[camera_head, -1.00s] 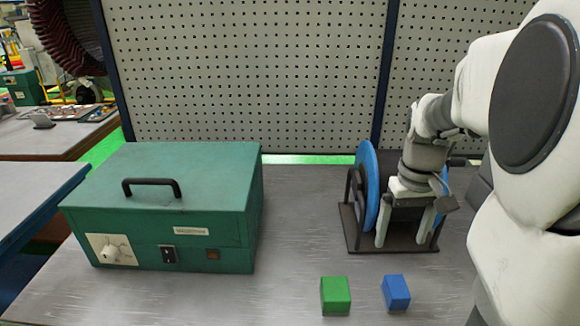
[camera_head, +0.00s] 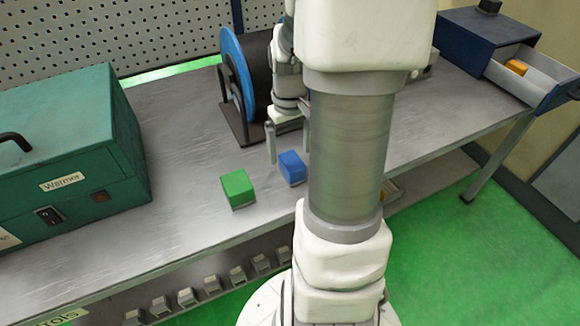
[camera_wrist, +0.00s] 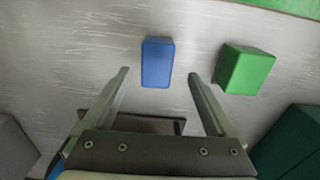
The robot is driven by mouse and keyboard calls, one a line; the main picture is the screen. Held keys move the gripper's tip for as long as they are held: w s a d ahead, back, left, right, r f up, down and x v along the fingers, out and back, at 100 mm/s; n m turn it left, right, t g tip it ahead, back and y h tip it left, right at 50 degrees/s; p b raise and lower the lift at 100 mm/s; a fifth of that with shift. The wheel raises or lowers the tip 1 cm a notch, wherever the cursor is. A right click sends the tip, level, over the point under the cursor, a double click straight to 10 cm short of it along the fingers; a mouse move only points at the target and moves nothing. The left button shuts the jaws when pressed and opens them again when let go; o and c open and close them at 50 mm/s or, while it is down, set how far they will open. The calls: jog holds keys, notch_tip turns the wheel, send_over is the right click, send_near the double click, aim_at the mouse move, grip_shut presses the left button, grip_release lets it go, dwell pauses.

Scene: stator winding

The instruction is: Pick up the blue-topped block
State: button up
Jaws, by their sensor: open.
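The blue-topped block (camera_head: 292,167) stands on the grey metal table, to the right of a green block (camera_head: 238,188). My gripper (camera_head: 288,146) is open and empty, above the table on the far side of the blue-topped block. In the wrist view the blue-topped block (camera_wrist: 157,62) lies ahead of the gap between my two fingertips (camera_wrist: 158,75), roughly centred, with neither finger visibly touching it. The green block (camera_wrist: 246,69) is to the right there, beyond the right finger. My arm covers part of the table in the head view.
A green warmer box (camera_head: 70,150) stands on the left. A reel with a blue flange (camera_head: 232,75) stands on a dark base behind my gripper. A blue drawer box (camera_head: 480,45) sits at the back right, its drawer open with an orange item (camera_head: 516,67) inside. The table's front edge is near the blocks.

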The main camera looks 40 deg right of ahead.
jog(key=f+b, duration=0.1)
jog(key=f, duration=0.4)
jog(key=shift+d, duration=0.2)
grip_shut()
